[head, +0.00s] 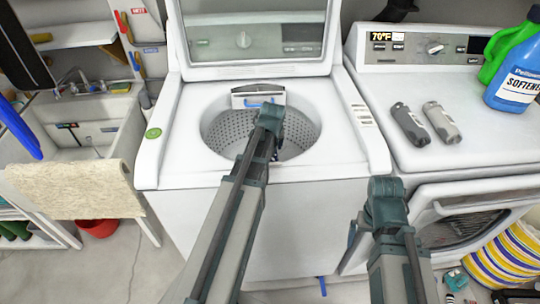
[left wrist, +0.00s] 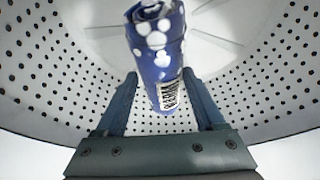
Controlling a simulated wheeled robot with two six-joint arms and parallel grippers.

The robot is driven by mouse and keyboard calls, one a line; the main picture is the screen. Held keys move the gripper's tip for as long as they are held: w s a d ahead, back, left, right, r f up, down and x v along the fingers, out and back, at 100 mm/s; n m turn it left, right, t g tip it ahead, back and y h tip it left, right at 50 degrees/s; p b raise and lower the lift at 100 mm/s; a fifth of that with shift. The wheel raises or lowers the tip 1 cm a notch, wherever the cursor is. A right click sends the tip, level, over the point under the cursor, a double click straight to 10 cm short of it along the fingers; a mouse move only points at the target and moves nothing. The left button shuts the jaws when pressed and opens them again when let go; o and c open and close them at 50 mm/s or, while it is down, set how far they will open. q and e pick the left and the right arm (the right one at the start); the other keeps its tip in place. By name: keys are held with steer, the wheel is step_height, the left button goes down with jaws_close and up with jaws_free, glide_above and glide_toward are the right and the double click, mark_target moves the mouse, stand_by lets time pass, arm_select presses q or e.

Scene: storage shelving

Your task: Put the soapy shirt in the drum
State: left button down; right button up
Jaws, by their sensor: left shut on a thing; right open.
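The soapy shirt (left wrist: 160,48), a rolled blue bundle with white foam spots and a printed label, shows in the left wrist view. My left gripper (left wrist: 160,76) is shut on it, one finger on each side, inside the drum. The perforated pale drum (left wrist: 60,75) surrounds them. In the head view the drum (head: 222,127) lies in the open-lidded washer (head: 175,150), and my left arm reaches over its front rim and hides the held shirt. My right gripper (head: 362,228) is open and empty in front of the machines, right of the washer's front.
The raised lid (head: 255,35) stands behind the drum. A dryer (head: 440,160) on the right carries two grey bottles and a blue softener jug (head: 515,70). A sink (head: 95,125) with a beige towel (head: 75,190) is at left. A striped basket (head: 505,255) stands on the floor at right.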

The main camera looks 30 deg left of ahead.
arm_select(q)
steer(key=shift+f+b, duration=1.6)
steer(key=shift+f, duration=0.2)
steer(key=shift+f+b, duration=0.6)
jaws_free()
steer(key=shift+r, duration=0.1)
steer(key=shift+r+p, duration=0.5)
steer(key=shift+p, duration=0.05)
steer(key=p+v, duration=1.1)
steer(key=v, duration=0.1)
steer(key=shift+d+r, duration=0.1)
